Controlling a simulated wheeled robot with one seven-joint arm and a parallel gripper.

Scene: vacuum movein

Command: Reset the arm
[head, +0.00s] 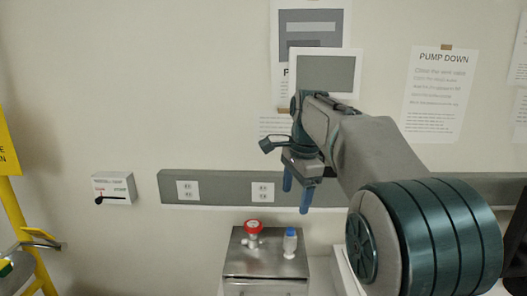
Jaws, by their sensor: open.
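My gripper (297,197) is in the middle of the head view, with its two blue fingers pointing down. The fingers are apart and nothing shows between them. It hangs in the air in front of the wall, above the metal cabinet. My arm (375,150) reaches in from the lower right, with a large dark green ribbed joint nearest the camera.
A metal cabinet (262,265) stands below, bearing a red-knobbed valve (253,229) and a small blue-capped white item (290,243). A grey outlet rail (222,188), a lever box (113,188) and a PUMP DOWN sheet (436,95) are on the wall. A yellow frame (14,215) stands left.

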